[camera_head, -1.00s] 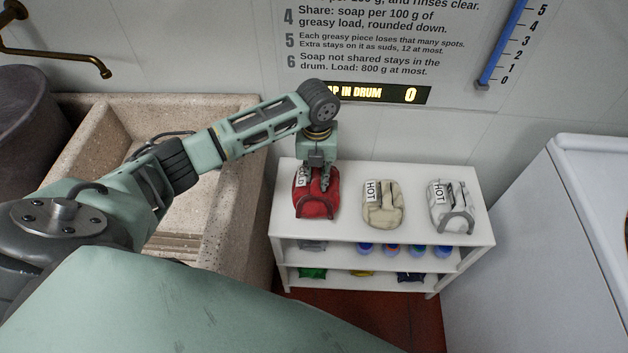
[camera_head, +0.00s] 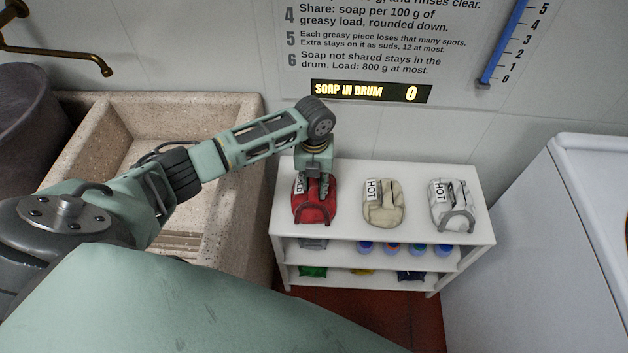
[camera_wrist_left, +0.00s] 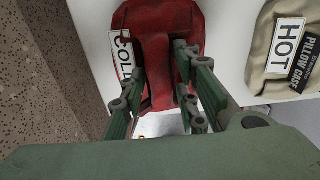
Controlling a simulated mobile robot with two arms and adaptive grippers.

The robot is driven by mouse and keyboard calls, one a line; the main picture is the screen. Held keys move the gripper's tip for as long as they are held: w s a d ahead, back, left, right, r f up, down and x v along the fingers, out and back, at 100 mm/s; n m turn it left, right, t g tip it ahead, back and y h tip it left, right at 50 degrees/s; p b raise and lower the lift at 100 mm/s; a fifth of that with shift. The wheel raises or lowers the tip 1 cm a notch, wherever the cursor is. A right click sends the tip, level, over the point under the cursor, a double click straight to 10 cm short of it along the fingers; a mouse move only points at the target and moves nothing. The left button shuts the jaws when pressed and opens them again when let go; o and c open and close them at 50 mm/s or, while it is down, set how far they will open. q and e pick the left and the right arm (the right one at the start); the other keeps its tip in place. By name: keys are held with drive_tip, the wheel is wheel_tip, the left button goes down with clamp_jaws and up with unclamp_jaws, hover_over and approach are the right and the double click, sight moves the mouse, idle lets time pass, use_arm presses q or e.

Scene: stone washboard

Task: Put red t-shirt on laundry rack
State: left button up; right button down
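The red cloth bundle (camera_head: 312,212), the only red garment in view, lies on the top board of the white rack (camera_head: 340,233), at its left end. It has a white tag reading COLD, partly hidden by my gripper. In the left wrist view the red bundle (camera_wrist_left: 165,22) lies beneath my fingers. My left gripper (camera_head: 314,192) points down at the bundle's upper part. Its fingers (camera_wrist_left: 160,82) are apart, one on each side of a raised red fold. I cannot tell whether they touch it. My right gripper is not in view.
A beige bundle (camera_head: 383,207) tagged HOT and a whitish bundle (camera_head: 453,203) stand to the right on the same board. A stone sink (camera_head: 95,115) is left, a white appliance (camera_head: 540,260) right.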

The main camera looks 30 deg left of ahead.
use_arm(q)
drive_tip(key=shift+o, duration=0.6)
wheel_tip(320, 180, up, 12)
drive_tip(key=shift+r, duration=0.2)
drive_tip(key=shift+d+f, duration=0.1)
drive_tip(key=shift+d, duration=0.05)
idle(0.4)
